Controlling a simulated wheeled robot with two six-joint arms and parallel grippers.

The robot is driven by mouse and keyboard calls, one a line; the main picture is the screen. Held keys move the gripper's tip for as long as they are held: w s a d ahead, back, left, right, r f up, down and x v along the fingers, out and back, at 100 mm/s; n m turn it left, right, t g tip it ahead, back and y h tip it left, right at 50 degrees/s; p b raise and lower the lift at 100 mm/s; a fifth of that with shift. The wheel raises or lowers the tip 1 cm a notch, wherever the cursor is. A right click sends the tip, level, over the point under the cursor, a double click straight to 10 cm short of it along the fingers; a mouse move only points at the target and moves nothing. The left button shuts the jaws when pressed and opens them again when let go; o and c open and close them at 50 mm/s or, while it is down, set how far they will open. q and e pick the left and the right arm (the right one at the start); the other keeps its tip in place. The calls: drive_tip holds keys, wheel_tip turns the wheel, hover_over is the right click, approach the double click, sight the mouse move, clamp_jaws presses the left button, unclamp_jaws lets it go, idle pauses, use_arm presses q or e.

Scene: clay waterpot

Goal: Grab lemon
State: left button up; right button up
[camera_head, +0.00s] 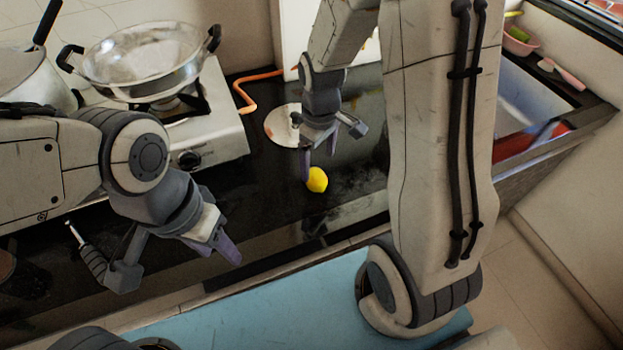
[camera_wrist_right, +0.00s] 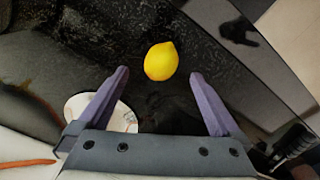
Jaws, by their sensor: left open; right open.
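A yellow lemon (camera_head: 317,180) lies on the black countertop (camera_head: 262,215) near its front edge. My right gripper (camera_head: 320,160) is above the counter just behind the lemon, open and empty. In the right wrist view the lemon (camera_wrist_right: 161,61) is ahead of the open fingers (camera_wrist_right: 162,98), roughly centred between them and a little beyond their tips. I cannot tell the exact height gap between fingers and lemon. My left gripper (camera_head: 180,262) is open and empty at the lower left, over the counter's front edge, well left of the lemon.
A gas stove with a steel pan (camera_head: 145,62) stands at the back left. A white plate (camera_head: 284,125) lies behind the lemon, partly hidden by my right gripper. An orange hose (camera_head: 245,92) runs nearby. A sink (camera_head: 530,95) is at the right. Counter around the lemon is clear.

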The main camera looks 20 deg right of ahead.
sight(316, 174)
drive_tip(key=f, duration=0.5)
drive_tip(key=shift+a+f, duration=0.25)
drive_tip(key=shift+f, duration=0.15)
drive_tip(key=c, duration=1.5)
drive_tip(key=shift+o, duration=0.2)
drive_tip(key=shift+r, duration=0.15)
